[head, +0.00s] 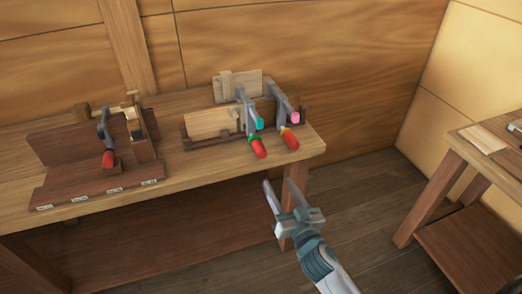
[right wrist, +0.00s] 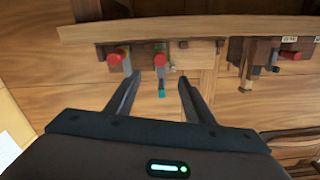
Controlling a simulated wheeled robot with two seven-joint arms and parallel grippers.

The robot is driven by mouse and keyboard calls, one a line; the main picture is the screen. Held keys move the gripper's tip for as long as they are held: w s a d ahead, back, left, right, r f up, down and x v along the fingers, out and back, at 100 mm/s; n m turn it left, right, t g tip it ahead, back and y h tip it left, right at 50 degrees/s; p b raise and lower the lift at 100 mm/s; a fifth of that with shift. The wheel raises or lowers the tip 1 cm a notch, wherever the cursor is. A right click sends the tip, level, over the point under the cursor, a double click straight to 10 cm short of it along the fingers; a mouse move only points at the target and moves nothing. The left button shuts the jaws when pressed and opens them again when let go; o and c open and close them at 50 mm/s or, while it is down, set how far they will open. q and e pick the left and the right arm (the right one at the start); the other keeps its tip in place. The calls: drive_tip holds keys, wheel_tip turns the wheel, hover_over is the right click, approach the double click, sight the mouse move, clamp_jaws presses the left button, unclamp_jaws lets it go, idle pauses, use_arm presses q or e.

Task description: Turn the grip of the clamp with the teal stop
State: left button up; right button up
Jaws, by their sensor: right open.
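The clamp with the teal stop (head: 259,124) has a grey bar and a red grip (head: 258,148) with a green collar. It is fixed at the wooden workpiece on the bench, its grip pointing towards the front edge. In the right wrist view its red grip (right wrist: 160,59) and teal stop (right wrist: 162,93) lie between the lines of my fingers. My right gripper (head: 277,182) is open and empty, in front of the bench edge and below the grip, apart from it. My left gripper is not in view.
A similar clamp with a pink stop (head: 295,117) and red grip (head: 290,139) stands close on the right. Another red-gripped clamp (head: 108,158) is on a dark wooden fixture (head: 75,190) at left. A second table (head: 456,150) stands at right; floor between is clear.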

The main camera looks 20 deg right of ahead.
sight(263, 155)
drive_tip(key=w+p, duration=0.1)
drive_tip(key=w, duration=0.4)
drive_tip(key=w+p, duration=0.1)
drive_tip(key=w, duration=0.5)
drive_tip(key=w+p, duration=0.1)
drive_tip(key=w, duration=0.5)
drive_tip(key=shift+w+a+f, duration=0.1)
drive_tip(key=shift+w+a, duration=0.1)
drive_tip(key=shift+a, duration=0.1)
drive_tip(key=c, duration=1)
